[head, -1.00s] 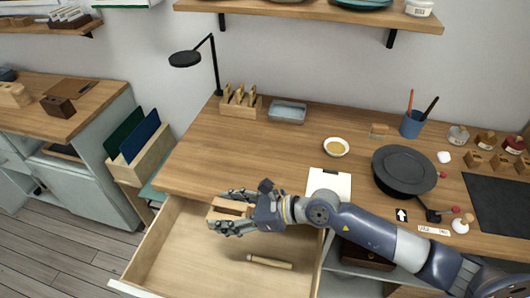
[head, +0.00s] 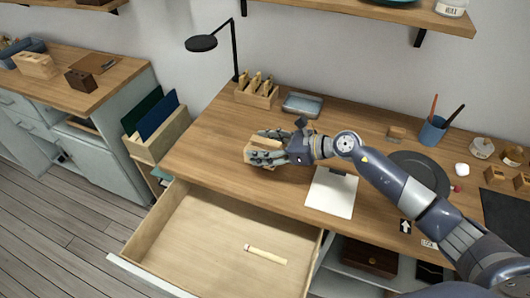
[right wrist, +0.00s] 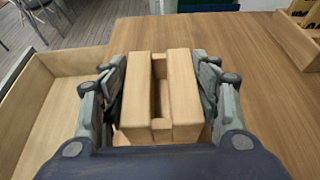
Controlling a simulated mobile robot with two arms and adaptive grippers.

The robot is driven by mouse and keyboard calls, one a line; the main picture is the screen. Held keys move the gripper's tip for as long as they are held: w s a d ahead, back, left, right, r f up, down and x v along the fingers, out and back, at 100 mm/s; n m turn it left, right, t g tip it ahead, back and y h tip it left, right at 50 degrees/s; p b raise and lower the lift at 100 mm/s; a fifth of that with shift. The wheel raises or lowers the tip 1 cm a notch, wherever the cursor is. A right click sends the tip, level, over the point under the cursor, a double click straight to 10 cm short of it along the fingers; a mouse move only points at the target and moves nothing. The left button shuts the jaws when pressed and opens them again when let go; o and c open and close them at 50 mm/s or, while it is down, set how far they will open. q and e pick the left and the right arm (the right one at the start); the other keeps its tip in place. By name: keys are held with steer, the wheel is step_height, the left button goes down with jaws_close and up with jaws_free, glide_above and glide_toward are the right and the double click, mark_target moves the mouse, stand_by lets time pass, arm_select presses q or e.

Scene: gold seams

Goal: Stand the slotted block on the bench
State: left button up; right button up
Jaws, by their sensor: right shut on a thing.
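The slotted block (right wrist: 184,95) is light wood with a slot down its middle. In the right wrist view it sits between both fingers of my right gripper (right wrist: 160,95), which is shut on it. In the head view the right gripper (head: 268,150) holds the block (head: 256,157) over the left part of the wooden bench (head: 207,148), behind the open drawer. I cannot tell whether the block touches the bench top. My left gripper is not in view.
The open drawer (head: 190,240) holds a pale wooden stick (head: 265,254). A wooden rack (head: 256,95) and a grey tray (head: 303,105) stand at the back. A white clipboard sheet (head: 332,193) lies right of the gripper. Bare bench lies left of the gripper.

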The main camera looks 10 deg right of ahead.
steer(key=shift+w+d, duration=0.25)
steer(key=shift+w, duration=0.35)
step_height(320, 180, down, 3)
steer(key=shift+r+p, duration=0.1)
steer(key=shift+p, duration=0.25)
steer(key=shift+f, duration=0.35)
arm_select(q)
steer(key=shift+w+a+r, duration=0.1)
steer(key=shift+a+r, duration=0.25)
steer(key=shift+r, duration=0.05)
arm_select(e)
steer(key=shift+f, duration=0.15)
steer(key=o, duration=1.2)
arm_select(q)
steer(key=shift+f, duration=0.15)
